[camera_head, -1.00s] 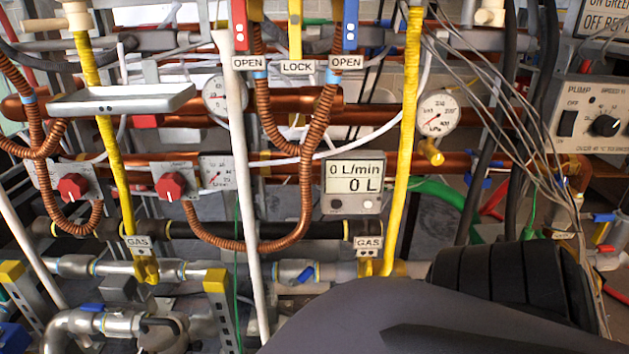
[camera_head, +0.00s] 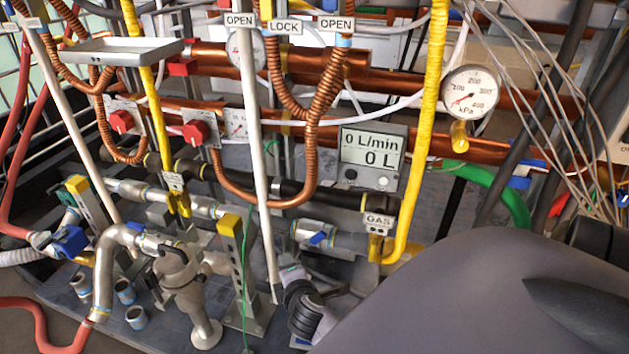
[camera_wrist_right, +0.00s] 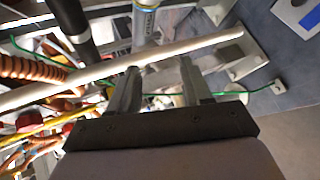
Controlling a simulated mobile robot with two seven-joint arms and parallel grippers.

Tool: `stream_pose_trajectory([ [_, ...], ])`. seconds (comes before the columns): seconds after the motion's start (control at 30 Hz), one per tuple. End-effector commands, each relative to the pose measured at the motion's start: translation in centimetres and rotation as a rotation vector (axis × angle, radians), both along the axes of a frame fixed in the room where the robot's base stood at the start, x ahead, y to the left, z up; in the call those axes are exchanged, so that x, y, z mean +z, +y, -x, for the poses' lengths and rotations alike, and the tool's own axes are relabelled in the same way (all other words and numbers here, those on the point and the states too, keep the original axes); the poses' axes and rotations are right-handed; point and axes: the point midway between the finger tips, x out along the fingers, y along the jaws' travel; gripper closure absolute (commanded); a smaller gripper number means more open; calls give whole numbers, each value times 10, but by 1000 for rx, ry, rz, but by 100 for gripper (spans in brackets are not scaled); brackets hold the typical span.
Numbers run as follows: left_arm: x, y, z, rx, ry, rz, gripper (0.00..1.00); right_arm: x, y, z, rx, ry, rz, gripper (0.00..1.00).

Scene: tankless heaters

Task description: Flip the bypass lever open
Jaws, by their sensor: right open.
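My left gripper is not in view.
Yellow gas pipes (camera_head: 433,120), copper coils and a flow meter (camera_head: 371,158) stand behind. A white rod (camera_head: 260,160) slants down through the middle. Red knobs (camera_head: 196,133) are at the left. Loose grey wires hang at the right. A dark base plate lies below.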

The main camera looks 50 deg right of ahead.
Motion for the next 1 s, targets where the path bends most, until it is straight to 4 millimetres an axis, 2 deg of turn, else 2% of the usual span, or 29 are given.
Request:
stream_pose_trajectory([
  [0.03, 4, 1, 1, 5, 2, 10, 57, -2, -17, -4, -9, 55, 122, 51],
  [0.13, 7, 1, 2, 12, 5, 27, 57, -5, -43, -6, -15, 163, 341, 51],
  [0.33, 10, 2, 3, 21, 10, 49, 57, -5, -71, -8, -15, 311, 605, 51],
  [0.53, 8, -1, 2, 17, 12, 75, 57, -9, -85, -15, -15, 348, 671, 51],
  [0.8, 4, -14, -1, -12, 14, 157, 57, -23, -114, -41, -15, 346, 668, 51],
  [1.0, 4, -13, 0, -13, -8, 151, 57, -27, -126, -52, -14, 346, 668, 51],
])
